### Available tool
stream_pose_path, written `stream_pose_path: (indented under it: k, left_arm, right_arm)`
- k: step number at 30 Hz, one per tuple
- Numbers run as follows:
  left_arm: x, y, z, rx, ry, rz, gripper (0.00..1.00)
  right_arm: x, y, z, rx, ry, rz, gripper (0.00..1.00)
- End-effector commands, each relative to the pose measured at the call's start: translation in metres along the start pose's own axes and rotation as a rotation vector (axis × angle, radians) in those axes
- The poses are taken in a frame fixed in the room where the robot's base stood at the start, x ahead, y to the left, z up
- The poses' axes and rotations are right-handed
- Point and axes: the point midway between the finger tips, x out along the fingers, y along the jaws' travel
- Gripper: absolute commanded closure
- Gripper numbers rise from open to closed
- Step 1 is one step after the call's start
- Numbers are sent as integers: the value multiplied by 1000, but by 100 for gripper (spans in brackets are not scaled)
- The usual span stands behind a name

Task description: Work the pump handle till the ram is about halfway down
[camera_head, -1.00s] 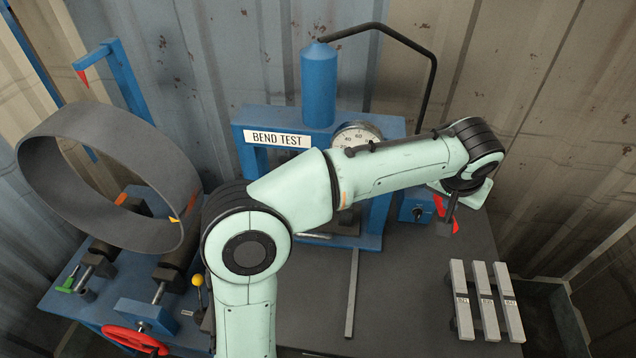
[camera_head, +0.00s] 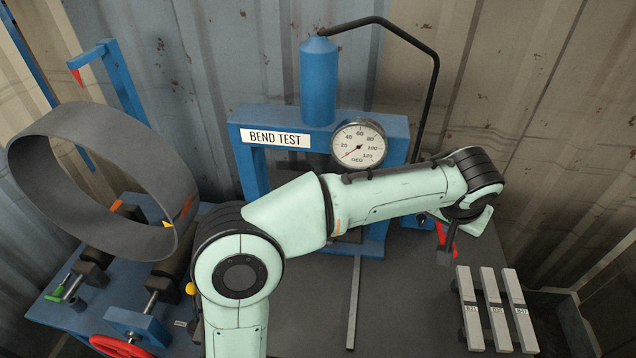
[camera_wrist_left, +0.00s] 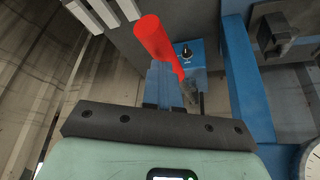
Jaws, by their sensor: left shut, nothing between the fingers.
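The red-gripped pump handle (camera_head: 449,236) is at the right of the press, partly hidden by my arm. It also shows in the left wrist view as a red grip (camera_wrist_left: 158,42) on a grey rod, just ahead of my fingers. My left gripper (camera_head: 445,257) is shut and empty beside the red grip; contact is unclear. The blue press frame (camera_head: 395,125) carries a blue cylinder (camera_head: 318,85). My arm hides most of the ram, so its height cannot be read. My right gripper is out of view.
The dial gauge (camera_head: 358,144) needle points lower left, near the low end. Several labelled grey bars (camera_head: 495,310) lie at the right. A large grey ring (camera_head: 60,130) stands at the left. A black hose (camera_head: 433,90) arches behind the press.

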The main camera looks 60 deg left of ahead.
Motion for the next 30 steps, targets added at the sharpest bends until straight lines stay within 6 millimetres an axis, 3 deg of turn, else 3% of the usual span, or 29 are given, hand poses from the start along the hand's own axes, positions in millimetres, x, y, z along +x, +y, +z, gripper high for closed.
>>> stream_pose_path:
  k: [23,30]
  left_arm:
    - [62,0,32,1,-5,-3,100]
    - [49,0,24,0,-2,-3,100]
  right_arm:
    - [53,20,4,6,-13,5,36]
    - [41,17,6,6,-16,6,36]
